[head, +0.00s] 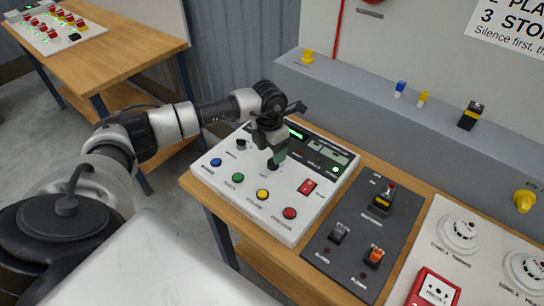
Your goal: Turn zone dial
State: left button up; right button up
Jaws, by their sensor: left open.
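A white control panel (262,222) lies on the wooden bench, with coloured buttons along its front edge. A small dark knob (241,144) sits at its upper left. My left gripper (276,158) is open and points down over the middle of the panel. A dark knob, likely the zone dial (271,167), shows right at its fingertips and is partly hidden by them. I cannot tell whether the fingers touch it. The labels are too small to read. My right gripper is not in view.
A dark plate (345,246) with several switches lies to the right, then a white board with round detectors (458,234). A grey ledge (400,112) runs behind. Another bench stands at the upper left.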

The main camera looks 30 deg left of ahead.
pick_arm(q)
jog(key=shift+d+f+p, duration=0.2)
jog(key=shift+f+p, duration=0.15)
jog(key=shift+f, duration=1.8)
jog(key=shift+c, duration=0.3)
jog(key=c, duration=0.9)
jog(key=shift+o, duration=0.2)
